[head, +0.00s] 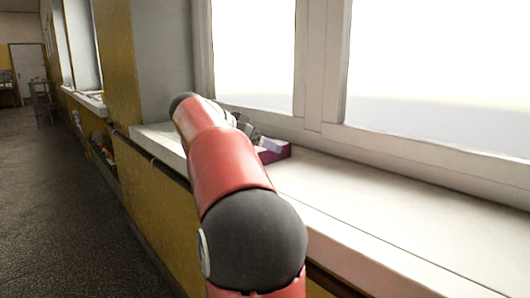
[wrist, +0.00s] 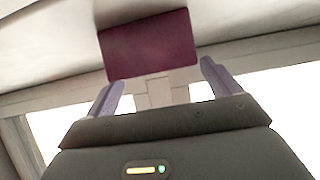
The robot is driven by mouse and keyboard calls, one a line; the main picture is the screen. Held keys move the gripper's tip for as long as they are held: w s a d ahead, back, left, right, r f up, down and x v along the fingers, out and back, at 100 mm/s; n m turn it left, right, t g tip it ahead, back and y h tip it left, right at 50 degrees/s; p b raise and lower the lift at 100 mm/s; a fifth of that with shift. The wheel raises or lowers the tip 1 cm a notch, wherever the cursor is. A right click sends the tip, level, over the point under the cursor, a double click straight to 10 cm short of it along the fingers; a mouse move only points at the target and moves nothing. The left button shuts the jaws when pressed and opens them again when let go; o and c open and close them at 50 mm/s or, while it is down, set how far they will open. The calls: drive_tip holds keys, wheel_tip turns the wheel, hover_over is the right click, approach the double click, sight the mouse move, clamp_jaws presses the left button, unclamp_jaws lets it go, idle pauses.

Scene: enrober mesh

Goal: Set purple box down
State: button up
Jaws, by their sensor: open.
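The purple box (head: 275,153) sits on the white window sill, near the window frame. In the head view my arm hides its left part. In the wrist view the box (wrist: 148,45) shows as a dark purple block against the sill, just beyond my fingertips. My gripper (wrist: 160,75) is open, with its two fingers spread apart and nothing held between them. In the head view the gripper (head: 246,132) is partly hidden behind my red arm, right by the box. I cannot tell whether a finger touches the box.
The window sill (head: 385,215) is bare to the right of the box. The window frame (head: 322,70) stands close behind it. A yellow wall (head: 150,190) runs below the sill, with dark floor (head: 50,200) at left. A small table (head: 42,95) stands far back.

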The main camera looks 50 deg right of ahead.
drive_tip(key=shift+s+d+f, duration=0.1)
drive_tip(key=shift+d+f, duration=0.25)
drive_tip(key=shift+d, duration=0.3)
drive_tip(key=c, duration=1.3)
